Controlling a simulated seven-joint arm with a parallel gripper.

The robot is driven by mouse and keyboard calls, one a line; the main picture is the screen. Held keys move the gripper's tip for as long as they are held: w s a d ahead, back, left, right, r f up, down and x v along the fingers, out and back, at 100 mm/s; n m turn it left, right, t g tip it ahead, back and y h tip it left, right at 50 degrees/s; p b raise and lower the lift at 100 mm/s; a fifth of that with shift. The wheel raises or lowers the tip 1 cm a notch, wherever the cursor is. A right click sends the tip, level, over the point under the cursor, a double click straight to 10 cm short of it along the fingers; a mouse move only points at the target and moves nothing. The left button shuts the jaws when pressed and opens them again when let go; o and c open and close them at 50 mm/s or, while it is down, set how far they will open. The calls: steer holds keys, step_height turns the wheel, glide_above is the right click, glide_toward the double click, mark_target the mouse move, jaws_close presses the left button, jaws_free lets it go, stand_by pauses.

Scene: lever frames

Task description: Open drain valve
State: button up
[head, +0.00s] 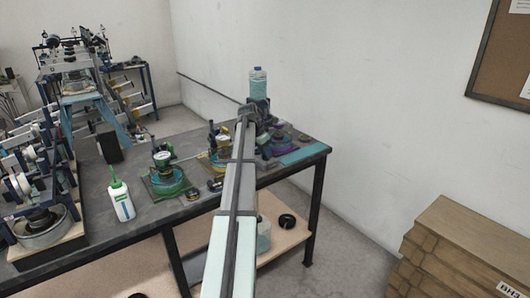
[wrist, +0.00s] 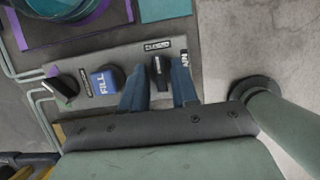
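In the wrist view, a grey valve panel (wrist: 140,57) carries a row of small handles. A short black lever handle (wrist: 160,73) stands between the two blue fingers of my gripper (wrist: 159,68). The fingers are apart, one on each side of it, with a visible gap, so the gripper is open. A small black label (wrist: 158,45) lies just above this handle; its text is too small to read surely. A blue handle marked FILL (wrist: 107,79) is left of the fingers. In the head view, my arm hides the gripper and the panel's handles.
Another black handle (wrist: 64,88) is at the panel's left, near thin pipes (wrist: 38,97). A purple-edged tray (wrist: 100,25) lies beyond the panel. In the head view, the dark workbench (head: 85,200) holds a white-green bottle (head: 121,199) and a clear water bottle (head: 258,83).

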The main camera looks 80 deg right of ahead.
jaws_close()
steer(key=shift+m, duration=0.4)
steer(key=m, duration=0.1)
steer(key=m+y, duration=0.1)
steer(key=shift+w+d+m+g, duration=0.1)
steer(key=shift+d+m+g, duration=0.1)
steer(key=shift+m+g, duration=0.2)
steer(key=m+y, duration=0.1)
steer(key=m, duration=0.2)
steer(key=shift+d+m+y, duration=0.1)
steer(key=shift+m+y, duration=0.2)
steer(key=shift+m, duration=0.1)
steer(key=m+y, duration=0.1)
steer(key=m, duration=0.3)
steer(key=shift+d+y, duration=0.1)
steer(key=shift+y, duration=0.3)
steer(key=shift+m+y, duration=0.5)
steer(key=shift+m, duration=1.2)
